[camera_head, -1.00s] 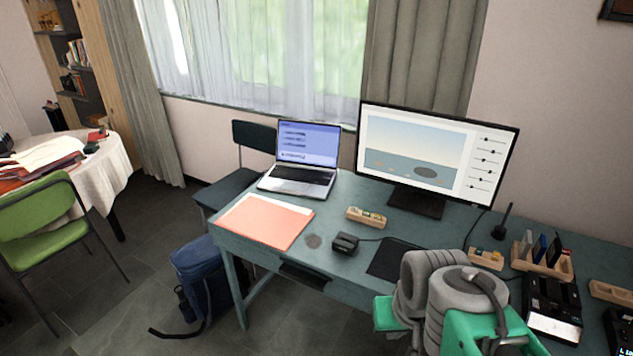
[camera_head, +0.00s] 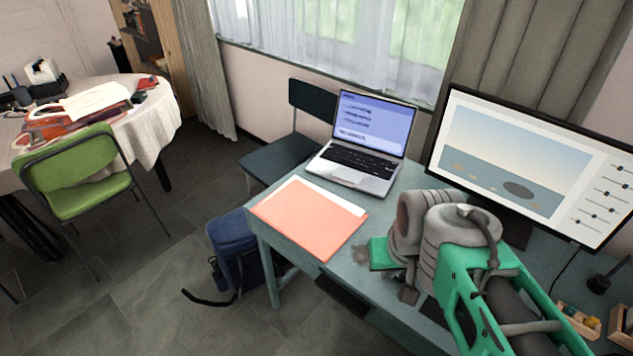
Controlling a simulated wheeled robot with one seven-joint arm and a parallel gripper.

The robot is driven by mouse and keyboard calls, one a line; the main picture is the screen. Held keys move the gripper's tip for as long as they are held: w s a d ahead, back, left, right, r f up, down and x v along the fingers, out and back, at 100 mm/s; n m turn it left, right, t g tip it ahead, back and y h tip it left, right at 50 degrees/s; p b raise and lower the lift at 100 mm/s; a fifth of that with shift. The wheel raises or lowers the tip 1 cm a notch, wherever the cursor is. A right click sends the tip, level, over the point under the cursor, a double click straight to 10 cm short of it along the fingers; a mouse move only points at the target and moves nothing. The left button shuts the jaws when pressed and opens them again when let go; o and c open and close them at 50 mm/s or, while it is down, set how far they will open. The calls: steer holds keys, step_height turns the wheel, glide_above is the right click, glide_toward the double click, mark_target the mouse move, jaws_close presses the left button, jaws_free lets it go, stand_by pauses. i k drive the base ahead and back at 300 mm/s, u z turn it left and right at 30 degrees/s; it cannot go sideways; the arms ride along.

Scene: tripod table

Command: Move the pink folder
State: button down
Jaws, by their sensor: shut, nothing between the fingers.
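The pink folder (camera_head: 310,218) lies flat on the near left part of the teal desk (camera_head: 290,259), with a white sheet edge showing along its far side. My grey and green arm comes in from the lower right over the desk. My gripper (camera_head: 408,293) shows only in small part under the wrist, to the right of the folder and apart from it. It is shut and holds nothing. The folder is fully in view.
An open laptop (camera_head: 361,145) stands just behind the folder. A large monitor (camera_head: 530,165) is at the right. A dark chair (camera_head: 285,158) and a blue bag (camera_head: 237,245) are beside the desk. A round table (camera_head: 150,143) with a green chair (camera_head: 75,185) stands at the left; floor between is clear.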

mark_target(318, 220)
steer(key=u, duration=0.7)
steer(key=i, duration=0.75)
steer(key=u, duration=1.1)
steer(key=i, duration=0.25)
steer(key=u, duration=0.1)
